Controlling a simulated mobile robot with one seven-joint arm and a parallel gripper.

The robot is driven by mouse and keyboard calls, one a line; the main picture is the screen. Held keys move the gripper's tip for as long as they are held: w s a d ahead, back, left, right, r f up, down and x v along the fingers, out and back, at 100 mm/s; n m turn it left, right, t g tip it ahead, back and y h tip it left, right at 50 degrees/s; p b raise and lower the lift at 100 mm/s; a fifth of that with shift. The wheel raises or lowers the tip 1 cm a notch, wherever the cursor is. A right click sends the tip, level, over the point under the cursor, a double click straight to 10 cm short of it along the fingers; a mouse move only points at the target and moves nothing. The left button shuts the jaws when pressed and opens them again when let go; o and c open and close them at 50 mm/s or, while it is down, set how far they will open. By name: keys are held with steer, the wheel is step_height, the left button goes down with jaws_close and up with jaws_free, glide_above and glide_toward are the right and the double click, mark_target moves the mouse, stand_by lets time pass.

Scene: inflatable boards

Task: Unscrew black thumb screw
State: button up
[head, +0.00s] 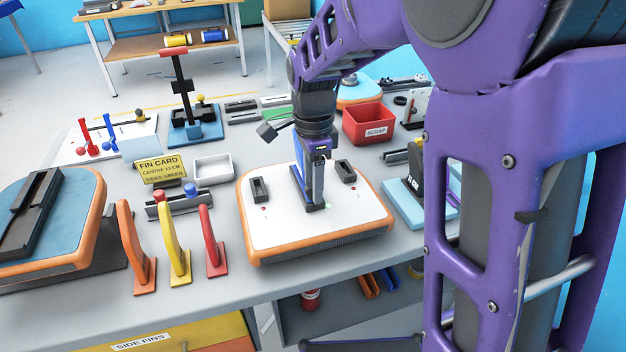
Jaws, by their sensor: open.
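A white-topped board with an orange rim (262,240) lies flat on the grey bench. My gripper (314,205) points straight down over the middle of the board, its fingertips at or just above the dark centre piece there. It is open. No black thumb screw can be made out; the fingers and the dark centre piece cover that spot. A black side box (259,190) sits on the board to the left of my gripper. Another black side box (345,172) sits to the right. A small green mark (328,205) shows beside the fingertips, and small red marks show near the side boxes.
Orange, yellow and red fins (214,242) stand upright left of the board. A yellow fin card (161,169), a white tray (212,168) and a red scrap bin (369,124) are behind. A blue-topped board (70,215) lies far left. My purple arm hides the right side.

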steer(key=shift+f, duration=0.1)
jaws_close()
steer(key=c, duration=0.7)
jaws_free()
steer(key=shift+c, duration=0.2)
jaws_close()
steer(key=shift+n+p, duration=0.35)
steer(key=shift+n, duration=1.35)
